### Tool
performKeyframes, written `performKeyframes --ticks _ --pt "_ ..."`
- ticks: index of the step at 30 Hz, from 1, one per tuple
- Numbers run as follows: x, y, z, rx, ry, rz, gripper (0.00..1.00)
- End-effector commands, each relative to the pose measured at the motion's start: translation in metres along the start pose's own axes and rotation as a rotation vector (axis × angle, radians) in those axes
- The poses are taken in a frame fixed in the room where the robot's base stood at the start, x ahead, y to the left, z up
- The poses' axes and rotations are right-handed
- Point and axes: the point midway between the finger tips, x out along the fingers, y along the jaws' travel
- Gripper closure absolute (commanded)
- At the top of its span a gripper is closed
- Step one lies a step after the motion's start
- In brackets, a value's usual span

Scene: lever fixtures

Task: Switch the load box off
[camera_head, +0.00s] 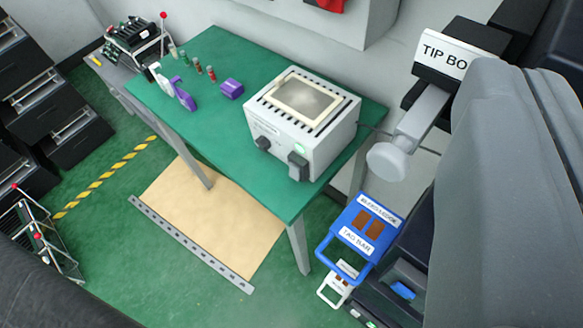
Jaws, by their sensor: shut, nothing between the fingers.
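A white box (322,150) stands on the green table (240,120) near its right end; I take it for the load box, but its small front label is too blurred to read. Its top has dark slots around a pale framed panel. Its front has a black knob (263,143) at the left and a larger black switch or handle (298,166) at the right, below a small green light (300,148). I cannot tell the position of the switch. The fingers of my gripper do not show clearly anywhere.
A blue labelled stand (362,226) is at lower right. A large grey form blocks the right side.

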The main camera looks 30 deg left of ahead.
Motion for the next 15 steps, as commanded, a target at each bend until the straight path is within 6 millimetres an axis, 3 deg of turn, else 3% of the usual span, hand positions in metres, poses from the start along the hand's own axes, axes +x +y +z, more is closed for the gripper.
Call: performKeyframes --ticks 10,13,15 --pt "0.002 -0.002 0.0 0.006 0.002 -0.007 1.0" --pt "0.016 -0.016 0.003 0.052 0.017 -0.05 1.0" --pt "0.035 -0.036 0.009 0.125 0.032 -0.11 1.0"
